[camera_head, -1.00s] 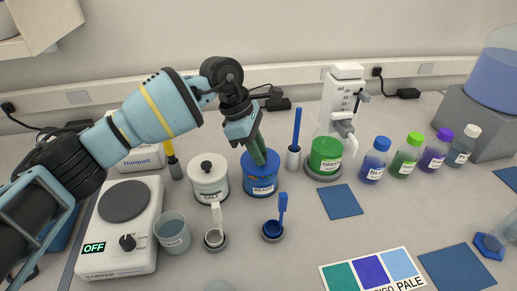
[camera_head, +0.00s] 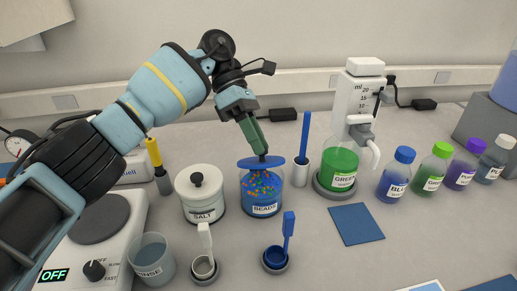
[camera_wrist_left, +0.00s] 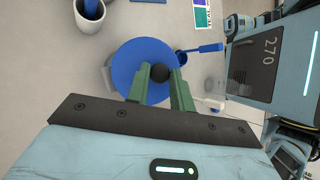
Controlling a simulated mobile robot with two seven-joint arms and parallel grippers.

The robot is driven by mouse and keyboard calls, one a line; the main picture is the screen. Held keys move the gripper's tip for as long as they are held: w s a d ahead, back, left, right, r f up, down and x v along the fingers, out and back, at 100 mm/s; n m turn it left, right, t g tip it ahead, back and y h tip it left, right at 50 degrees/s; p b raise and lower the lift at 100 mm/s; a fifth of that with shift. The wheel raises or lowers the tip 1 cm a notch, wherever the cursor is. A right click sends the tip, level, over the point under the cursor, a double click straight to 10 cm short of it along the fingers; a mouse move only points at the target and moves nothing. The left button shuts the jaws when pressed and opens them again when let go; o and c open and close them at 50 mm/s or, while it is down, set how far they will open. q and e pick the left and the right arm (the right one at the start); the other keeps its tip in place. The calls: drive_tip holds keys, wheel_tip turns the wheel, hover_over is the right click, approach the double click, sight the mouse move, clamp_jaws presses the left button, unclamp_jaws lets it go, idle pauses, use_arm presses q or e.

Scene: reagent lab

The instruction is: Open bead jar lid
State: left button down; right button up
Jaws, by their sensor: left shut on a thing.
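The bead jar (camera_head: 262,201) stands on the bench, clear-sided, with a BEADS label and colourful beads inside. Its blue disc lid (camera_head: 248,163) is above the jar mouth and looks slightly raised, roughly level; the size of any gap is hard to tell. My left gripper (camera_head: 262,155) comes down from above, its green fingers shut on the lid's dark knob. In the left wrist view the black knob (camera_wrist_left: 160,72) sits between the fingertips, with the blue lid (camera_wrist_left: 132,66) beyond, covering most of the jar. My right gripper is not in view.
The lidded SALT jar (camera_head: 202,205) stands close on the left, and a white holder with a blue-handled tool (camera_head: 301,172) close on the right. Two small scoop cups (camera_head: 204,267) (camera_head: 275,259) are in front. The green bottle with dispenser (camera_head: 342,165) is further right.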

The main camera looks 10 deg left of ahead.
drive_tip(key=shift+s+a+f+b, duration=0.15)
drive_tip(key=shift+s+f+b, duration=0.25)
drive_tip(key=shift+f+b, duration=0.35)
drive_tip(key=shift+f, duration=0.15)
